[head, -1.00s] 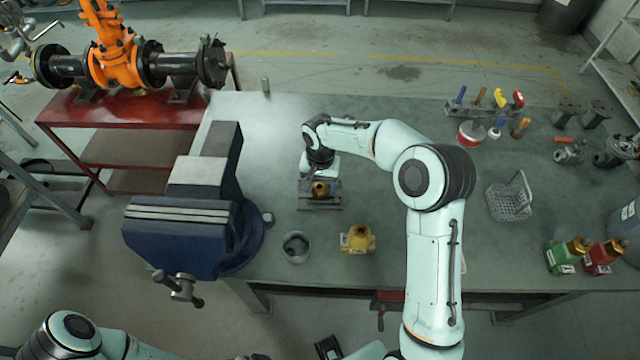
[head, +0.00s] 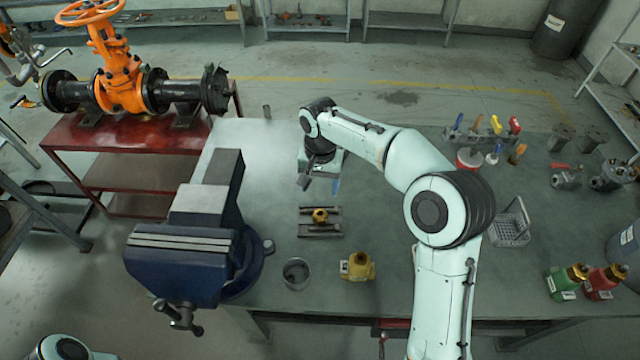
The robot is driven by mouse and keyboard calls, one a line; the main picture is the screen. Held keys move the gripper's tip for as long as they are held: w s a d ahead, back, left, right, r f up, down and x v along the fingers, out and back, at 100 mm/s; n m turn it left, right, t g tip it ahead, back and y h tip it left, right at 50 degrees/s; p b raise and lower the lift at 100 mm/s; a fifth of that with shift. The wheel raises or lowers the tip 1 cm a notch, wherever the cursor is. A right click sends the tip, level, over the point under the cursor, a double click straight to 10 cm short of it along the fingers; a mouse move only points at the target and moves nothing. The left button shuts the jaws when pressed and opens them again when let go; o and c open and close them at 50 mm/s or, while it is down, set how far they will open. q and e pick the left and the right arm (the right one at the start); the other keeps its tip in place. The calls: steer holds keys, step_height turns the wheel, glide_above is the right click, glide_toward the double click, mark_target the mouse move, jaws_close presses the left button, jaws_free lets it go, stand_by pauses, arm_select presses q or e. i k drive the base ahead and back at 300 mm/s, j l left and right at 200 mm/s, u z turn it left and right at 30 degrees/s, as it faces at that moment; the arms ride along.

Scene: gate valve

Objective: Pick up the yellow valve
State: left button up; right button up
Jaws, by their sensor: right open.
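A small yellow valve part (head: 320,215) sits on a dark metal fixture with two rails (head: 321,231) on the workbench. A yellow bottle-like object (head: 358,267) with a pale label stands nearer the front edge; I cannot tell for sure which of the two is the valve. My right gripper (head: 319,185) is open and empty, pointing down above the bench, behind the fixture in the picture and apart from both yellow things. My left gripper is out of view; only a bit of my left arm shows at the bottom left.
A blue bench vise (head: 180,262) stands left, with a grey cup (head: 296,273) beside it. A wire basket (head: 511,224), green (head: 566,281) and red (head: 604,282) bottles and a tool rack (head: 485,132) are right. An orange gate valve (head: 120,88) stands on a red table.

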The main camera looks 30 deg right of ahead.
mark_target(359, 268)
steer(key=k, duration=1)
